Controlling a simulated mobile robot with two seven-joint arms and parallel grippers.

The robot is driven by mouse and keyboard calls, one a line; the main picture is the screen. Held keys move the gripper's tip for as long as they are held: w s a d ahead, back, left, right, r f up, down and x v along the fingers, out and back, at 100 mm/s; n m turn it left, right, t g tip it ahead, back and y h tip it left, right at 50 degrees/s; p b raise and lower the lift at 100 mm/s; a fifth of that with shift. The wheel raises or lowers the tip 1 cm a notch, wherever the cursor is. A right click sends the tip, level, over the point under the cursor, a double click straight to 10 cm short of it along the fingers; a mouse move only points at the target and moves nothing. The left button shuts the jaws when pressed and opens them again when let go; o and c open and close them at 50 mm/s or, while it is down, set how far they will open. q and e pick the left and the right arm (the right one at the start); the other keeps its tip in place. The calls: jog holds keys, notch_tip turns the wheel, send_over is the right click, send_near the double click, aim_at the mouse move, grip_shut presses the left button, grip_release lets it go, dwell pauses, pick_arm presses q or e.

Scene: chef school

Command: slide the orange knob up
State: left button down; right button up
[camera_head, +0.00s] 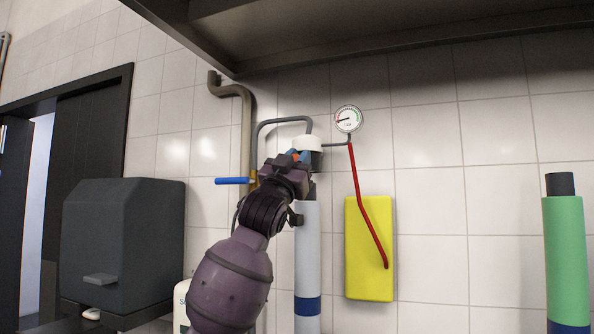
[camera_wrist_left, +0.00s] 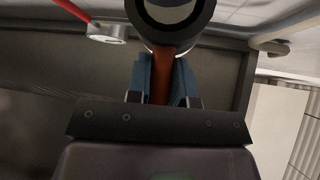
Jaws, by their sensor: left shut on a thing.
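My left gripper (camera_head: 300,157) reaches up to the upper part of a pale upright cylinder (camera_head: 307,255) on the tiled wall. A small bit of the orange knob (camera_head: 295,154) shows between its blue fingertips; the rest is hidden by the gripper. In the left wrist view, the left gripper (camera_wrist_left: 162,85) is shut on the orange-brown knob (camera_wrist_left: 161,82), with one blue finger on each side. The dark round end of a cylinder (camera_wrist_left: 172,12) lies just beyond the fingertips. My right gripper is in neither view.
A gauge (camera_head: 348,119) and a red hose (camera_head: 357,185) are just right of the cylinder, over a yellow board (camera_head: 353,280). A blue-handled lever (camera_head: 232,181) is on the left. A dark shelf (camera_head: 400,40) hangs above. A green cylinder (camera_head: 565,250) stands far right.

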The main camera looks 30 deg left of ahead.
pick_arm(q)
jog(key=c, duration=1.4)
grip_release()
jog(key=shift+s+a+r, duration=0.1)
jog(key=shift+s+r, duration=0.05)
jog(key=shift+r, duration=0.2)
jog(key=shift+c, duration=0.2)
jog(key=o, duration=0.4)
jog(key=shift+f, duration=0.1)
jog(key=shift+s+f, duration=0.2)
jog(key=shift+f, duration=0.3)
jog(key=shift+b+v, duration=1.8)
jog(key=shift+v, duration=3.05)
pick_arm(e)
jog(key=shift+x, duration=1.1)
pick_arm(q)
jog(key=shift+r, duration=0.1)
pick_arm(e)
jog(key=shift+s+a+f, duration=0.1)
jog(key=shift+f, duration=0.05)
